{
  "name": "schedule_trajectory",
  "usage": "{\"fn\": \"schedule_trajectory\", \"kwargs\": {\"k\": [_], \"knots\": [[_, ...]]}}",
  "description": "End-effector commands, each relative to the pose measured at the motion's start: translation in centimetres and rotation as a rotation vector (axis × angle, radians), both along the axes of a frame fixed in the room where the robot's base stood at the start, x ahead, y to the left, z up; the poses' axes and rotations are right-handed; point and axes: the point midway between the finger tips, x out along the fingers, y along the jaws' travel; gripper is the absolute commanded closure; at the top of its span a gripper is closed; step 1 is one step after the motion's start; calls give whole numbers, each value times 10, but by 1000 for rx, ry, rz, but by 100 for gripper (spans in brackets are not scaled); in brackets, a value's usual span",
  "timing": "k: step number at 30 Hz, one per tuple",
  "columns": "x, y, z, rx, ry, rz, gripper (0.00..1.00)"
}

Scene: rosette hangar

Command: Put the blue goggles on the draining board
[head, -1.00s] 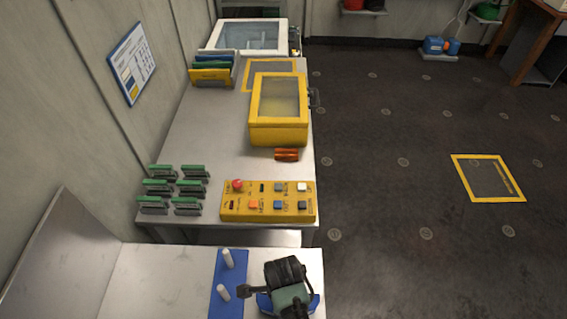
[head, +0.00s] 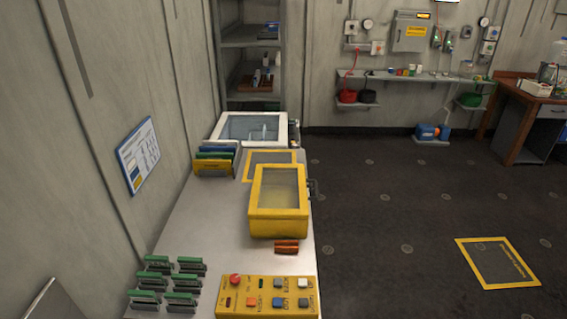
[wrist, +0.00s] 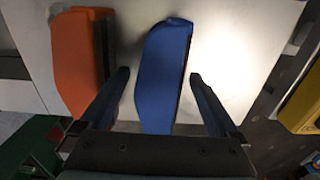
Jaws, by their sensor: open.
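The blue goggles (wrist: 163,75) lie on a pale surface in the wrist view, seen as a long blue curved shape. My gripper (wrist: 158,76) is open, with one finger on each side of them; I cannot tell whether either finger touches. Orange goggles (wrist: 78,62) lie just left of the left finger. My gripper is outside the head view now. I cannot make out the draining board for certain in the current views.
A yellow button panel (head: 267,297), green-topped clips (head: 157,263), a yellow lidded box (head: 278,222) and a small orange-brown block (head: 287,246) stand on the long bench (head: 206,220). Open dark floor (head: 385,235) lies to the right, with a yellow-framed floor mark (head: 497,262).

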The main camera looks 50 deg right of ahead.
Motion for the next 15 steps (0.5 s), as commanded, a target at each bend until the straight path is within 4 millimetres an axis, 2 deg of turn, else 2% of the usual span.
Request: {"fn": "schedule_trajectory", "kwargs": {"k": [5, 15], "knots": [[1, -1, 14, -2, -3, 0, 4], [1, -1, 77, -3, -5, 0, 4]]}}
